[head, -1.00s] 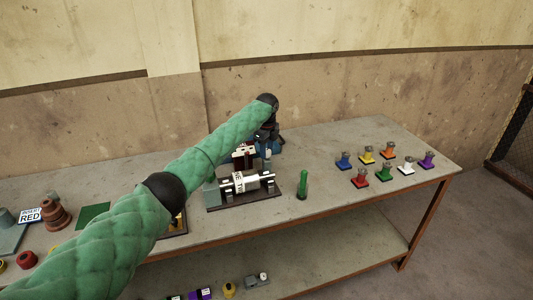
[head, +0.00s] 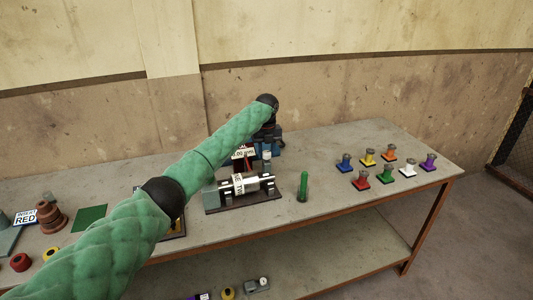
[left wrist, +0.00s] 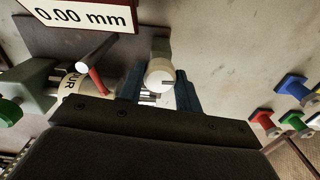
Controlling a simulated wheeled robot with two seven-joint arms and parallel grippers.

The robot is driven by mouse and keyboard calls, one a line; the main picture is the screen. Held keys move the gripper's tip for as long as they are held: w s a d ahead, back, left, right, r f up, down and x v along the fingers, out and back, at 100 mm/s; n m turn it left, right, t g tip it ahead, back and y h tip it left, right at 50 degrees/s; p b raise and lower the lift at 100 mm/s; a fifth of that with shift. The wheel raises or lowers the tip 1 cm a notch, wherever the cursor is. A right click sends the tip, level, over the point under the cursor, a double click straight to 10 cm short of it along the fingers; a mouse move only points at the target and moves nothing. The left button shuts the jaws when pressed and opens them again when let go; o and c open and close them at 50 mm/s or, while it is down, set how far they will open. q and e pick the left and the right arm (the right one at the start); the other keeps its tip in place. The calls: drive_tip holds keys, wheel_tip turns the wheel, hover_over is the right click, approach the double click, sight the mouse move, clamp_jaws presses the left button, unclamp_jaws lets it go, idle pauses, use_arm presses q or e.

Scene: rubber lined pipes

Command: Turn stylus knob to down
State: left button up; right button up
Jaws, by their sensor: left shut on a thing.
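The stylus knob (left wrist: 160,76) is a round, pale cap with a dark line across its top, in the left wrist view. My left gripper (left wrist: 160,90) has its blue fingers on both sides of it and is shut on it. In the head view my left gripper (head: 267,146) is at the back right of the roller machine (head: 238,190), partly hidden by my arm. The machine carries a pale labelled cylinder on a dark base. A sign reading "0.00 mm" (left wrist: 82,14) shows in the left wrist view. My right gripper is not in view.
A green upright cylinder (head: 303,186) stands right of the machine. Several coloured knobbed blocks (head: 387,174) stand at the table's right side. A green mat (head: 90,218) and a brown stacked cone (head: 51,217) are at the left. The table between the green cylinder and the blocks is clear.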

use_arm(q)
drive_tip(key=shift+r+m, duration=0.25)
drive_tip(key=shift+m, duration=0.05)
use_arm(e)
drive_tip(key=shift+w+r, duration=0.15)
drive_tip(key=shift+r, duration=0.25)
use_arm(q)
drive_tip(key=o, duration=1)
drive_tip(key=shift+f, duration=0.1)
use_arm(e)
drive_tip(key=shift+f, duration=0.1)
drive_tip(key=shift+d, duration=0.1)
